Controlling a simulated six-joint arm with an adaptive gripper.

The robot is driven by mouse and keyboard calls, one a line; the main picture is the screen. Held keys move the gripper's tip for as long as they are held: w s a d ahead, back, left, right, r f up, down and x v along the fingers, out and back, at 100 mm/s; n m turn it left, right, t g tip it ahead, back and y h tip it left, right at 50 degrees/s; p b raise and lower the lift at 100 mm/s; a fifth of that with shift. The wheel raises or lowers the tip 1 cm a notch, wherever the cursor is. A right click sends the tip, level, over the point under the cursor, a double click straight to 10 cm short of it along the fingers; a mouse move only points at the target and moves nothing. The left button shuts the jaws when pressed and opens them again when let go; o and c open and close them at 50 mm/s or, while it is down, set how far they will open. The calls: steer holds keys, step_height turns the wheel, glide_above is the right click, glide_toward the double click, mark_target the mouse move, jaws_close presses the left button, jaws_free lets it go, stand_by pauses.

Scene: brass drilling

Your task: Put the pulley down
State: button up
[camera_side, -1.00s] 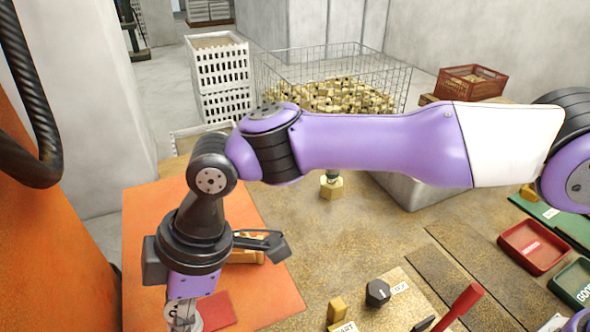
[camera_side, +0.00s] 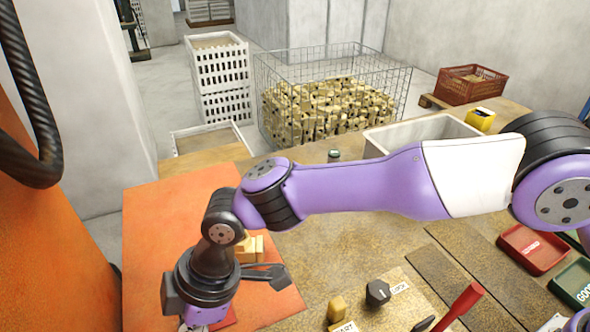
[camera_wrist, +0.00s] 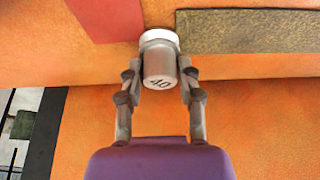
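A silver-grey cylinder (camera_wrist: 159,66) with a wider pale rim and the mark "40" is between the fingers of my gripper (camera_wrist: 160,80) in the wrist view. The fingers press on it from both sides. It is the only thing in my grip; I cannot tell for sure that it is the pulley. Orange surface lies beneath it, and the gap to it is unclear. In the side view my wrist is low over the orange mat (camera_side: 160,215) at the lower left, and the fingertips are cut off by the bottom edge.
Brass-coloured blocks (camera_side: 250,248) lie on the mat behind my wrist. A dark red patch (camera_wrist: 105,15) and a brown speckled block (camera_wrist: 250,32) are near the cylinder in the wrist view. A black knob (camera_side: 377,292) and a red lever (camera_side: 460,305) stand at the front. The mat's left side is clear.

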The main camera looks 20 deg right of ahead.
stand_by(0.3)
steer(key=v, duration=1.2)
steer(key=w+d+r+m+t, duration=0.1)
steer(key=w+d+r+m, duration=0.15)
steer(key=d, duration=0.35)
steer(key=w+d+r+m+t, duration=0.1)
steer(key=d+r+m, duration=0.25)
steer(key=d, duration=0.35)
steer(key=s+d+m+t+h, duration=0.1)
steer(key=s+d+m, duration=0.2)
steer(key=d, duration=0.5)
steer(key=s+d+f+m+t+h, duration=0.1)
steer(key=s+d+m, duration=0.3)
steer(key=d, duration=0.4)
steer(key=s+d+m+t+h, duration=0.1)
steer(key=s+d+m+h, duration=0.1)
steer(key=d+m, duration=0.3)
steer(key=s+d, duration=0.1)
steer(key=d, duration=0.2)
steer(key=shift+s+d+f+t+h, duration=0.15)
steer(key=shift+d+f+t+h, duration=0.05)
steer(key=shift+f+t+h, duration=0.1)
